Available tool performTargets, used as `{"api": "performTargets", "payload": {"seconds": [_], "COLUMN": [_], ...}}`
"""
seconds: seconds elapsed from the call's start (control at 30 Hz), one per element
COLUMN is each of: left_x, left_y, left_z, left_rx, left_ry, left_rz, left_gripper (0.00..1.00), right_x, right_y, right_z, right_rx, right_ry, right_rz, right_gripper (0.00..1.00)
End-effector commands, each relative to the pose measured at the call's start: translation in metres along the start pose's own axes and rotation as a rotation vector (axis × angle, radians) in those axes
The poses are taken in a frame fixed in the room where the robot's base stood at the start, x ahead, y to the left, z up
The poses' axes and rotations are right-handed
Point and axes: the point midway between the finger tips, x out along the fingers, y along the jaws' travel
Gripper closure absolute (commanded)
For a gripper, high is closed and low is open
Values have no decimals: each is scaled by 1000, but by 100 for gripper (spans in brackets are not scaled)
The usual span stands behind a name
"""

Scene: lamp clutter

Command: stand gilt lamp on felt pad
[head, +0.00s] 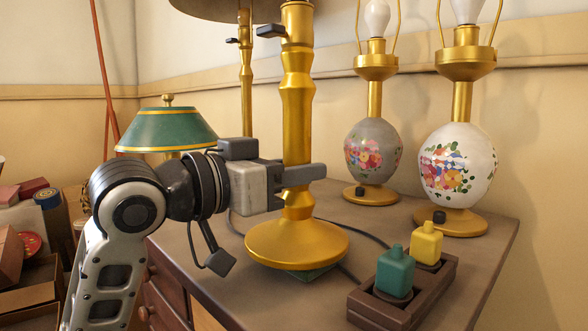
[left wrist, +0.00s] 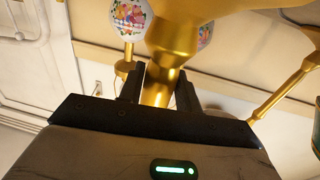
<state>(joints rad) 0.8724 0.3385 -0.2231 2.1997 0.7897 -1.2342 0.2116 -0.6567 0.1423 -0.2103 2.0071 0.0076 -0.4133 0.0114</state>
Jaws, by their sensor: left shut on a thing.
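The gilt lamp (head: 297,115) stands roughly upright at the middle of the head view, with a turned golden stem and a wide round base (head: 297,244). My left gripper (head: 302,174) is shut on the lower stem, just above the base. In the left wrist view the stem (left wrist: 160,85) sits between the two dark fingers. A dark green felt pad (head: 308,273) shows partly from under the front of the base. The base hides most of the pad, and I cannot tell whether it touches it. My right gripper is not in view.
Two floral lamps, one grey (head: 372,150) and one white (head: 457,163), stand behind on the right. A wooden tray (head: 372,313) with a green bottle (head: 395,272) and a yellow bottle (head: 427,242) is at the front right. A green-shaded lamp (head: 167,131) and a dark cable are behind.

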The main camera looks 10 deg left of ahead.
Motion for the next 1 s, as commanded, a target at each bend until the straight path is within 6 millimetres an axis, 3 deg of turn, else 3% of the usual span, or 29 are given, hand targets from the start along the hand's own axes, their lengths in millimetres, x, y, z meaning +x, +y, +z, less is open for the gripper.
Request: {"api": "performTargets", "payload": {"seconds": [0.37,0.4,0.47,0.8,1.0], "left_x": [-1,0,0,-1,-31], "left_y": [0,0,0,0,0], "left_z": [1,3,3,0,3], "left_rx": [2,0,0,0,5], "left_ry": [9,1,1,2,2], "left_rz": [0,0,0,0,-3], "left_gripper": [94,58,44,44,44], "right_x": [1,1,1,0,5], "right_y": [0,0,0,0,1], "right_z": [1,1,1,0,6], "right_rx": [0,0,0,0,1], "right_ry": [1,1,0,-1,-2], "right_rz": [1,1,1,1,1], "right_gripper": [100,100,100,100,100]}}
